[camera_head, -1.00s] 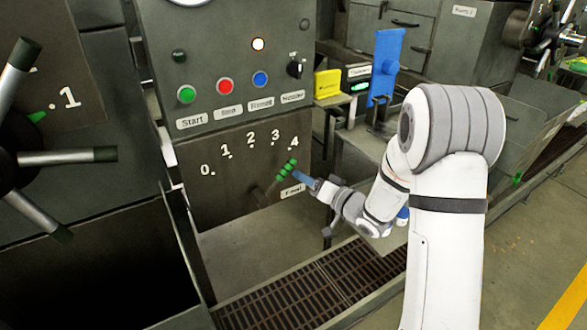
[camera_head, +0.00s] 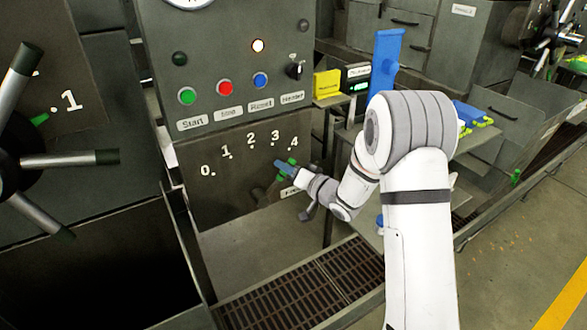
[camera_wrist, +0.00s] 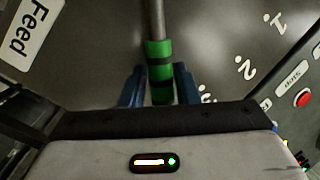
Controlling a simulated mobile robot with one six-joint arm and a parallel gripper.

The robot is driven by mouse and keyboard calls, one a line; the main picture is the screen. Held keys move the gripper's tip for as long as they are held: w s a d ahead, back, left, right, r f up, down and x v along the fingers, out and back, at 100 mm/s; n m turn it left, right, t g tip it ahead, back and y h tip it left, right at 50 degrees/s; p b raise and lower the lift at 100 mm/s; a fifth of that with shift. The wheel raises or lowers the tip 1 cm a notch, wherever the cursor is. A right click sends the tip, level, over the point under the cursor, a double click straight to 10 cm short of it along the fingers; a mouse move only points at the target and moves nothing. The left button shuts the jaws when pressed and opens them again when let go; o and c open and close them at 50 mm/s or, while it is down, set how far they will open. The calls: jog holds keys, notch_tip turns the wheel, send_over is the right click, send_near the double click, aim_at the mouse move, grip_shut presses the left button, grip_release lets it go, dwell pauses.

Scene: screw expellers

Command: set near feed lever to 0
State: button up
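The near feed lever (camera_wrist: 159,72) is a metal rod with a green, dark-banded grip. In the head view its grip (camera_head: 292,161) is partly hidden by my gripper, and it lies just below the number 4 on the dial panel. The 0 mark (camera_head: 206,170) is at the left end of the scale. My gripper (camera_head: 284,167) is at the lever; in the wrist view its two blue fingers (camera_wrist: 159,86) stand on either side of the green grip. They are very close to it, but I cannot tell whether they press on it.
Start, Stop, Reset and Heater controls (camera_head: 240,93) sit above the dial. A Feed label (camera_wrist: 29,32) is beside the lever. A spoked handwheel (camera_head: 22,150) stands at far left. A blue upright plate (camera_head: 385,62) is behind my arm. A floor grate (camera_head: 300,290) lies below.

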grip_shut()
